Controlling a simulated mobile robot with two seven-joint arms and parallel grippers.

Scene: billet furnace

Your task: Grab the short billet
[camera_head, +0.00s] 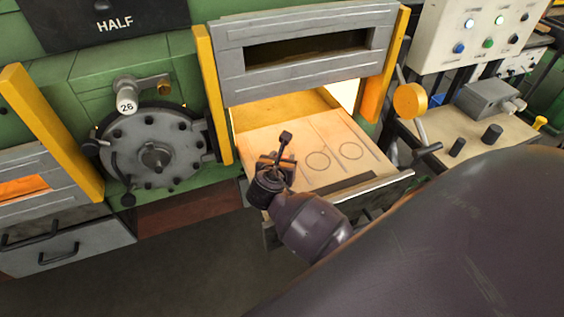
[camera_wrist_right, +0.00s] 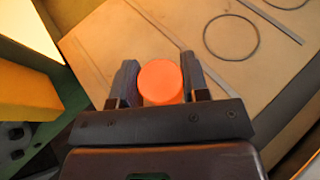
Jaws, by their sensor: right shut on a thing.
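The short billet (camera_wrist_right: 160,83) is a glowing orange cylinder, seen end-on in the right wrist view. It sits between the two dark fingers of my right gripper (camera_head: 277,160), which is shut on it. In the head view my right gripper is over the left part of the pale furnace tray (camera_head: 318,137), and the billet is mostly hidden by the gripper. I cannot tell whether the billet touches the tray. My left gripper is not in view.
Round outlines (camera_head: 318,161) and straight lines mark the bare tray right of the gripper. The grey furnace door (camera_head: 308,53) is raised between yellow posts (camera_head: 213,95).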

